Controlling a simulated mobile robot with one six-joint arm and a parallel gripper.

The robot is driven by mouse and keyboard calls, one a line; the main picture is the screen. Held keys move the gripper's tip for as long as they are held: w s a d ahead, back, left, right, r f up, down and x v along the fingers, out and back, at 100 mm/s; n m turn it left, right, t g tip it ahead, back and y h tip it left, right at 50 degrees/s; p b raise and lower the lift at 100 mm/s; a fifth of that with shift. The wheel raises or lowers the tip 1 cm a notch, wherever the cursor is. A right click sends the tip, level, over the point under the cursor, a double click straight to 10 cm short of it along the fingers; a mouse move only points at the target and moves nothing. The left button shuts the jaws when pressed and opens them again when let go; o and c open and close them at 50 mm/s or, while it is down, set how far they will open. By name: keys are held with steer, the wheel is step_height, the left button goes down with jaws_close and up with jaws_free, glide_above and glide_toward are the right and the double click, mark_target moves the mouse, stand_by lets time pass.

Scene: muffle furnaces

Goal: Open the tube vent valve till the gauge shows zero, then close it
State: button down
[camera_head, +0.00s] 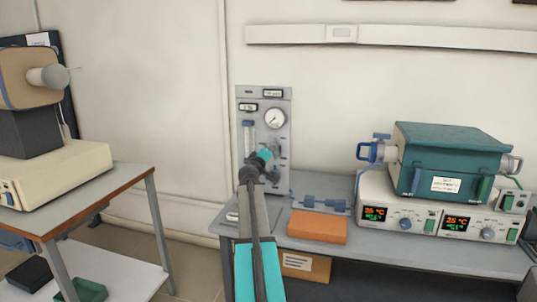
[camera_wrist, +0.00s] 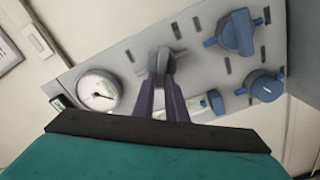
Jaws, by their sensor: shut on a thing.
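A grey gas panel (camera_head: 283,100) stands against the wall at the back of the bench. Its round white gauge (camera_head: 274,118) also shows in the wrist view (camera_wrist: 98,90); the needle is too small to read surely. My gripper (camera_wrist: 162,70) is shut on a dark grey knob (camera_wrist: 175,58) on the panel, beside the gauge. Two blue knobs (camera_wrist: 237,33) (camera_wrist: 265,86) on the panel are apart from my fingers. I cannot read which knob is the tube vent valve.
A teal tube furnace (camera_head: 450,150) with a blue fitting (camera_head: 372,151) at its left end sits on a white control unit (camera_head: 400,205). An orange block (camera_head: 318,227) lies on the bench. Another table (camera_head: 125,180) stands at left, with floor between.

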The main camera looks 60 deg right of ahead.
steer(key=n, duration=0.3)
steer(key=f+n, duration=0.1)
steer(key=n, duration=0.2)
steer(key=shift+n, duration=0.3)
stand_by(0.3)
steer(key=c, duration=1.8)
jaws_free()
steer(key=shift+w, duration=0.1)
steer(key=shift+a, duration=0.15)
steer(key=v, duration=1.3)
steer(key=shift+a+b, duration=0.25)
steer(key=shift+b, duration=0.05)
